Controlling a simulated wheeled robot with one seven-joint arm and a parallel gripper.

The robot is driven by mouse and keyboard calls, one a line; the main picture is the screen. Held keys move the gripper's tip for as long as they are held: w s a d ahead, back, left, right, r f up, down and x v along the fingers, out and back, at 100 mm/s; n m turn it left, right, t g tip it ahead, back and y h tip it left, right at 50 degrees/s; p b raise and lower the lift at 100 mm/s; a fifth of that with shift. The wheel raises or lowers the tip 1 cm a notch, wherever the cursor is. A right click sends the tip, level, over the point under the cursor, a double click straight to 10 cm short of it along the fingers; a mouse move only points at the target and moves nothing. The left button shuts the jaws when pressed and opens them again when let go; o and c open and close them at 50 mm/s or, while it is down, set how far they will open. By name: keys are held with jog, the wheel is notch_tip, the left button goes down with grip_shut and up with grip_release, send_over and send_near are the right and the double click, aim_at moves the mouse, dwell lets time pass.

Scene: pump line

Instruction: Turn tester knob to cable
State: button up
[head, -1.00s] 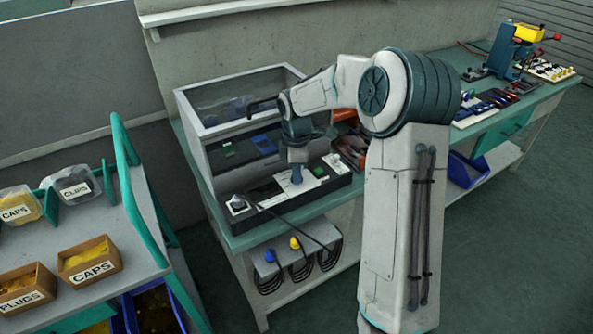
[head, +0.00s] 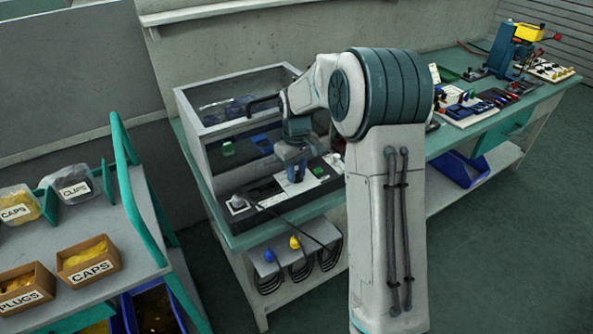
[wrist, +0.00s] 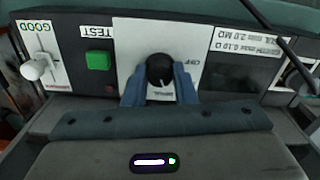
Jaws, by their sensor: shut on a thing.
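The tester (head: 265,207) is a dark console with a light sloped face on the near bench. Its knob (wrist: 160,70) is round and black with a white pointer line, on a white plate (wrist: 130,35) in the wrist view. My gripper (wrist: 160,87) is shut on the knob, one blue finger on each side. In the head view my gripper (head: 296,173) is down at the panel and hides the knob. An upside-down OFF label shows beside the knob. I cannot read a cable label; the fingers cover part of the plate.
A green TEST button (wrist: 97,61) and a white lever (wrist: 36,67) sit beside the knob plate. A dark cable (head: 285,218) crosses the tester's front. A clear-lidded grey box (head: 245,105) stands close behind. A labelled-bin rack (head: 130,235) stands at left.

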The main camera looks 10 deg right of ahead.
aim_at(297, 173)
jog(key=m, duration=0.5)
jog(key=shift+r+m, duration=0.1)
jog(key=shift+m, duration=0.2)
jog(key=m, duration=0.5)
jog(key=shift+m, duration=0.3)
jog(key=o, duration=1)
notch_tip(297, 173, up, 14)
jog(key=shift+f+p, duration=0.15)
jog(key=shift+p, duration=0.15)
